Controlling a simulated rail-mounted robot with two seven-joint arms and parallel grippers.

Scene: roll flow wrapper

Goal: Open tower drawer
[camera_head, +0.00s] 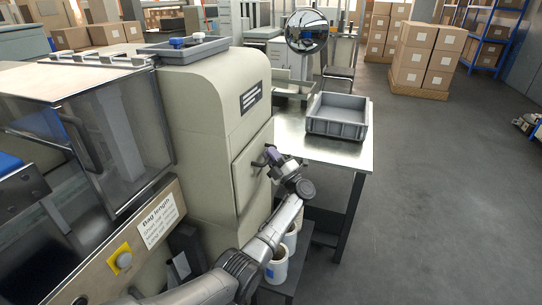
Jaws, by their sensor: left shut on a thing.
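The tower (216,120) is a beige cabinet in the middle of the head view. Its drawer front (251,168) is a flat beige panel on the right side face, and it looks flush with the tower. My left gripper (268,158) is at this panel, with its jaws shut on the drawer's dark handle. My arm and gripper hide most of the handle. My right gripper is not in view.
A steel table (350,152) with a grey crate (337,116) stands to the right, close beyond my gripper. White buckets (277,265) stand below my forearm. A clear-covered machine section (100,130) lies left. The floor at right is open.

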